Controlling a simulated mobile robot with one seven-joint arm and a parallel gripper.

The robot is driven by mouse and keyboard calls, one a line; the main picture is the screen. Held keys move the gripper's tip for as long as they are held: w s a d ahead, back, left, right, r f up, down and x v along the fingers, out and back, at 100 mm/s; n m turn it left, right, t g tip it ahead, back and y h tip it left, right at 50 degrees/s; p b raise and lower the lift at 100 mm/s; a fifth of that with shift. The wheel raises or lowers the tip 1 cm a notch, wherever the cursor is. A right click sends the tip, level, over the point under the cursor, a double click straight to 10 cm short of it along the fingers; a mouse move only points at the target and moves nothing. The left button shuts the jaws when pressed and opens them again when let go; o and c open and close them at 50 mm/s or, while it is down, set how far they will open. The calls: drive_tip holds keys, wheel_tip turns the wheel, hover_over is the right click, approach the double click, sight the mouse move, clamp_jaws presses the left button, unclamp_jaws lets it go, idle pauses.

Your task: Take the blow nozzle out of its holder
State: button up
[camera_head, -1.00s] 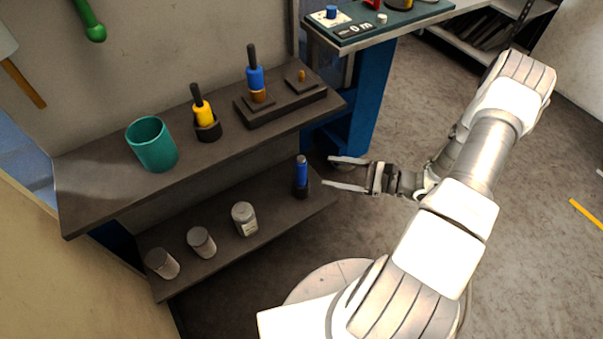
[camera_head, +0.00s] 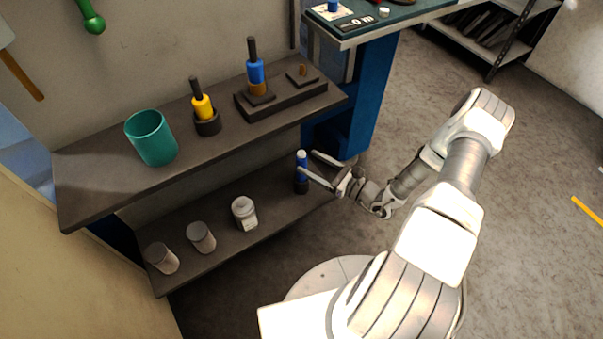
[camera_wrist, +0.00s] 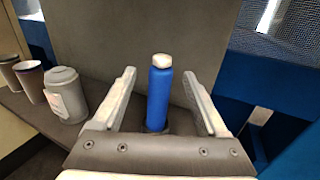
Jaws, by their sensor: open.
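The blow nozzle (camera_head: 301,159) appears to be the blue upright cylinder with a whitish top. It stands in a dark round holder (camera_head: 301,187) at the right end of the lower shelf. My gripper (camera_head: 307,161) is open at the nozzle, and one finger crosses in front of it in the head view. In the wrist view the blue nozzle (camera_wrist: 159,98) shows between the two spread fingers, with a gap on each side. Its lower end and most of the holder are hidden behind the gripper body there.
A lidded jar (camera_head: 244,213) and two cups stand further left on the lower shelf (camera_head: 270,222). The upper shelf (camera_head: 100,180) overhangs, with a teal cup (camera_head: 152,140), a yellow tool (camera_head: 202,106) and another blue tool (camera_head: 256,72). A blue bench leg (camera_head: 357,100) rises behind.

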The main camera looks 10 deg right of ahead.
sight(297, 155)
drive_tip(key=b+x, duration=0.2)
drive_tip(key=x, duration=0.5)
drive_tip(key=shift+w+a+f, duration=0.1)
drive_tip(key=shift+w+f, duration=0.05)
drive_tip(key=shift+c, duration=0.3)
clamp_jaws()
idle(1.0)
